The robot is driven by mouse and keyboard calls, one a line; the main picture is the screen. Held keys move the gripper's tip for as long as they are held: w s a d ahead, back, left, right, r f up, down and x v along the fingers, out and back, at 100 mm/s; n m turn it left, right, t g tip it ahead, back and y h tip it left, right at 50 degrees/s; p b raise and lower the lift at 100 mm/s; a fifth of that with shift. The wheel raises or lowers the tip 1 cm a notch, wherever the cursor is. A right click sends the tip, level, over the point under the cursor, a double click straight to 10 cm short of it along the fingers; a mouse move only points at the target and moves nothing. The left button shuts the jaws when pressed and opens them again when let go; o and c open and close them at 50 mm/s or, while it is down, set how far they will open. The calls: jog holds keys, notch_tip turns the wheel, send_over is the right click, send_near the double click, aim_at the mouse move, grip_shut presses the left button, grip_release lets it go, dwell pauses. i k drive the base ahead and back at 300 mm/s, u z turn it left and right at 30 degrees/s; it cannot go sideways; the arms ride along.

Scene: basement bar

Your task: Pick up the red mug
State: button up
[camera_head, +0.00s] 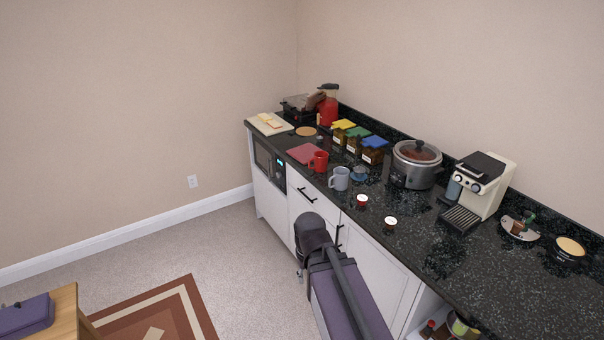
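The red mug (318,161) stands upright on the dark speckled counter (420,252), at the near edge of a red board or mat (302,153). A grey-blue mug (339,179) stands just to its right and nearer to me. Part of my arm shows low in the middle, below the counter edge and in front of the white cabinets. No fingers of my gripper can be made out, and nothing of mine touches the red mug.
Behind the mugs are several jars with yellow, green and blue lids (373,150). A slow cooker (416,165) and a coffee machine (480,187) stand to the right. Two small pods (362,200) lie near the front edge. A microwave (269,164) sits under the counter.

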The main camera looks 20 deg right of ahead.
aim_at(318, 163)
jog(key=u, duration=0.25)
jog(key=k, duration=0.85)
jog(key=u, duration=0.65)
jog(key=i, duration=2)
jog(key=z, duration=0.95)
jog(key=i, duration=0.9)
jog(key=z, duration=0.6)
